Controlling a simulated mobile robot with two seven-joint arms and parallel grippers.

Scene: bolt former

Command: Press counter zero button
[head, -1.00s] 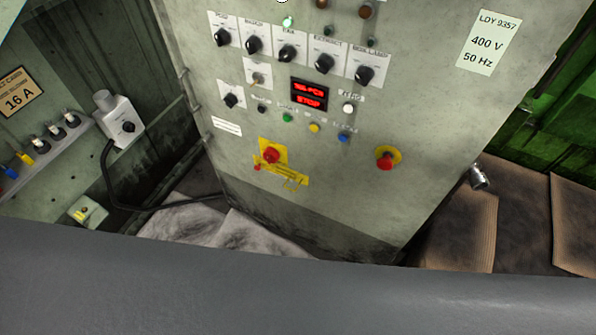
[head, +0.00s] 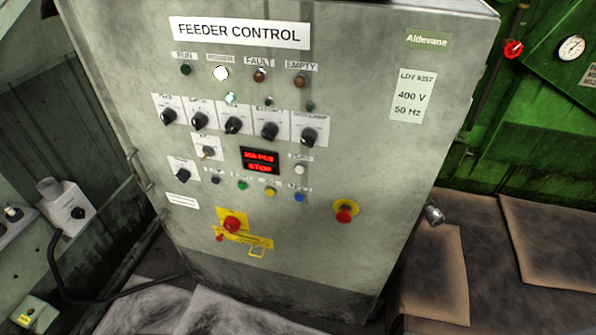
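The grey feeder control cabinet (head: 390,150) stands tilted in the middle of the head view. A small white button (head: 299,169) sits right of the red-lit display (head: 260,161), under a small label too blurred to read. Below the display is a row of small buttons: black (head: 215,179), green (head: 242,185), yellow (head: 270,191) and blue (head: 299,197). Their labels are too blurred to read, so I cannot tell which one is the counter zero button. The display's lower line seems to read STOP. Neither of my grippers is in view.
A red emergency knob on yellow (head: 344,214) is at the lower right of the panel; another red knob (head: 231,224) has a yellow hasp below it. Several black rotary knobs line the panel. A grey socket box (head: 70,210) with a cable is at left. Brown mats (head: 560,240) lie right.

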